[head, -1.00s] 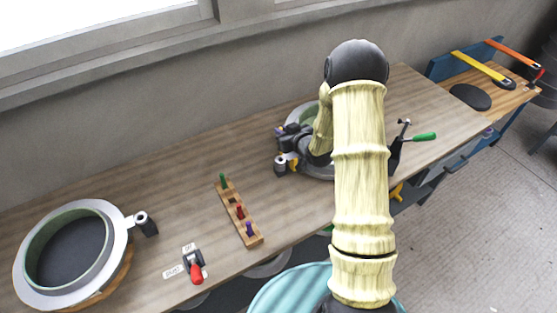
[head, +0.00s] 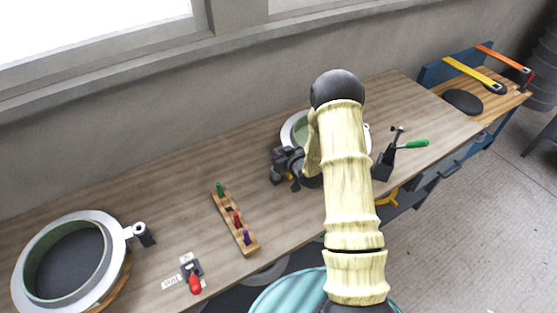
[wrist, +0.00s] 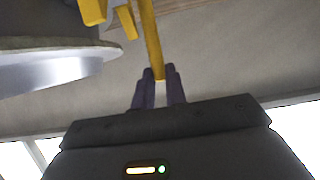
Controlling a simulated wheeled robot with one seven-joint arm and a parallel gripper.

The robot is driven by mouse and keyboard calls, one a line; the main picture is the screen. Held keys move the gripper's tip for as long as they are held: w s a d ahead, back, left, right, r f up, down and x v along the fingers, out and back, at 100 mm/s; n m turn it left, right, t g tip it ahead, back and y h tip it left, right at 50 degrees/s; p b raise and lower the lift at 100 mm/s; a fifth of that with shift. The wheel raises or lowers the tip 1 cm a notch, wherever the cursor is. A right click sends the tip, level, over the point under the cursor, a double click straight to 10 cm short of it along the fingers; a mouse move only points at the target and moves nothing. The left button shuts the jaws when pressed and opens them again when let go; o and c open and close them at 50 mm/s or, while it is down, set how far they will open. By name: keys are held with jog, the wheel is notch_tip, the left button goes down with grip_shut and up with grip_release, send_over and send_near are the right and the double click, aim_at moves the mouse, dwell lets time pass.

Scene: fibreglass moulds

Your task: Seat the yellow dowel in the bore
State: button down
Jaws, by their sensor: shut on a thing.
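My gripper (wrist: 159,82), with purple fingers in the wrist view, is shut on the yellow dowel (wrist: 153,45), a long yellow bar running up the picture. In the head view my gripper (head: 287,165) is at the left side of the right-hand ring mould (head: 294,128), partly behind my arm. That mould's lug is largely covered by my gripper, so its bore is not visible. I cannot tell whether the dowel's end is in or above a bore. The left-hand ring mould (head: 107,225) has a lug (head: 140,230) with a dark hole in its top.
A wooden rack (head: 251,249) holds green (head: 219,188), red (head: 237,219) and purple (head: 246,237) dowels. A red-handled lever (head: 194,283) sits near the bench's front edge. A green-handled clamp (head: 411,144) stands right of my arm.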

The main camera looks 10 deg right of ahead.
jog(key=shift+f+p, duration=0.6)
jog(key=shift+f, duration=1.45)
jog(key=shift+f, duration=0.2)
jog(key=c, duration=1.4)
grip_release()
jog(key=shift+c, duration=0.2)
jog(key=shift+r, duration=0.2)
jog(key=b+v, duration=0.3)
jog(key=v, duration=0.9)
